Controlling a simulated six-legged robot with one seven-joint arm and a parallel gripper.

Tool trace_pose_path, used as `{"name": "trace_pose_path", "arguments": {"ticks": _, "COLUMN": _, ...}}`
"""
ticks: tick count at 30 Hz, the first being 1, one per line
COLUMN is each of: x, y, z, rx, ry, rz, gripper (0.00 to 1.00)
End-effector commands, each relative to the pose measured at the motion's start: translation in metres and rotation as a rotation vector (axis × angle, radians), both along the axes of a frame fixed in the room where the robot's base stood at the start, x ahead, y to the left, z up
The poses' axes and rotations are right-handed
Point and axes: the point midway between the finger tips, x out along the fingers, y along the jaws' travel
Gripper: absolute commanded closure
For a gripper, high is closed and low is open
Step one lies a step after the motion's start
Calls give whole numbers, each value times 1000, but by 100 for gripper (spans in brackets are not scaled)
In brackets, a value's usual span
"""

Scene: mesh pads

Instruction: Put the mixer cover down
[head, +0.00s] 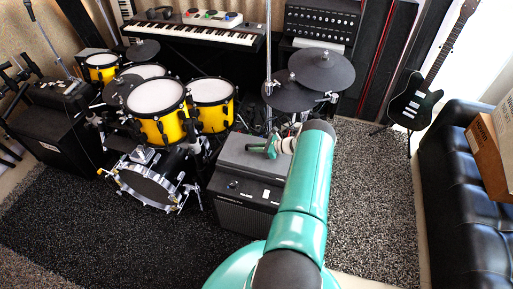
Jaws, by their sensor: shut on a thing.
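My teal gripper (269,148) is at the middle of the view, at the end of my arm. It is shut on a plain grey, box-like cover, which I take to be the mixer cover (238,155). The cover appears at the top of a black amplifier-like box (245,212). I cannot tell whether it rests on the box or hangs just above it. My arm hides the cover's right end, and the fingertips are small in the view.
A yellow drum kit (160,112) stands to the left, with black cymbal pads (322,69) behind my arm. A keyboard (195,35) is at the back. A guitar (415,103) and black sofa (465,190) are at right. The dark rug (85,225) is clear at front left.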

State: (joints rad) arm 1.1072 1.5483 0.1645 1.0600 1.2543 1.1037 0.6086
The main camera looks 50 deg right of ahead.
Motion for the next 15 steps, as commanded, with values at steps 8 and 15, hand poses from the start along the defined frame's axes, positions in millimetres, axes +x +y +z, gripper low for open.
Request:
{"name": "trace_pose_path", "arguments": {"ticks": 8, "x": 2, "y": 0, "z": -2, "rx": -1, "ry": -1, "rz": -1, "gripper": 100}}
{"name": "trace_pose_path", "arguments": {"ticks": 15, "x": 2, "y": 0, "z": -2, "rx": 0, "ry": 0, "rz": 0, "gripper": 64}}
